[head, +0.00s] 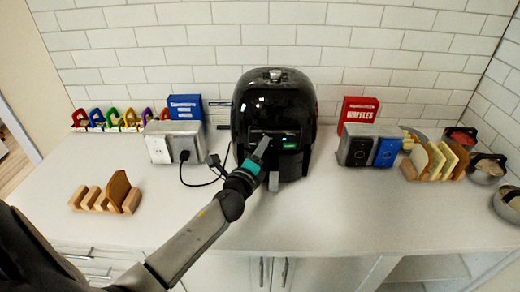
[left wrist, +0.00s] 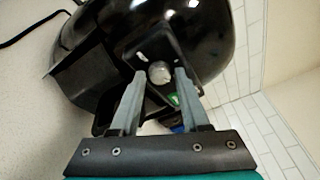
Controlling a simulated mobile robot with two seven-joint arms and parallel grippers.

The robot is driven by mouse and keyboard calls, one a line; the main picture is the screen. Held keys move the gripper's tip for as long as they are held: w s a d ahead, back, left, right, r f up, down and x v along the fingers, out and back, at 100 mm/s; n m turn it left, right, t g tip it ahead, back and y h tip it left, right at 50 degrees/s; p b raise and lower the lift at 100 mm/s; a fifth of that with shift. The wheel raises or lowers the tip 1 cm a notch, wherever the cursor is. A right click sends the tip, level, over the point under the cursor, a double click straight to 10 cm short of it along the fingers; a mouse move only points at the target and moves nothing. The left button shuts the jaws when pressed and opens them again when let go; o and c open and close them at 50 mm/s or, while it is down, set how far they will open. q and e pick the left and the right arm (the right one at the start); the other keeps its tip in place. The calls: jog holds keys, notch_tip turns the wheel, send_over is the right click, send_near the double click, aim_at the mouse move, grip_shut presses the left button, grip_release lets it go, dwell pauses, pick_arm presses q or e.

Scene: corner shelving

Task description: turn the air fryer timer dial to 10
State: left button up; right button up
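The black air fryer (head: 272,100) stands on the counter against the tiled wall, and it fills the upper part of the left wrist view (left wrist: 200,25). Its round, light-coloured dial (left wrist: 159,72) sits on the front panel; its marks are too small to read. My left gripper (head: 264,146) is at the front of the air fryer. In the left wrist view the two grey fingers of this gripper (left wrist: 160,82) are open, one on each side of the dial, with a small gap showing on both sides. In the head view the gripper hides the dial. My right gripper is not in view.
A white outlet box (head: 160,148) with a plugged black cable (head: 205,182) stands left of the air fryer. A red waffles box (head: 360,110) and a bread rack (head: 437,160) stand to the right. A wooden rack (head: 100,198) is at the left front.

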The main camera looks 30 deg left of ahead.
pick_arm(q)
jog(key=shift+o, duration=1.4)
jog(key=b+v, duration=0.1)
jog(key=v, duration=1.4)
jog(key=shift+s+n, duration=0.15)
jog(key=shift+n, duration=0.15)
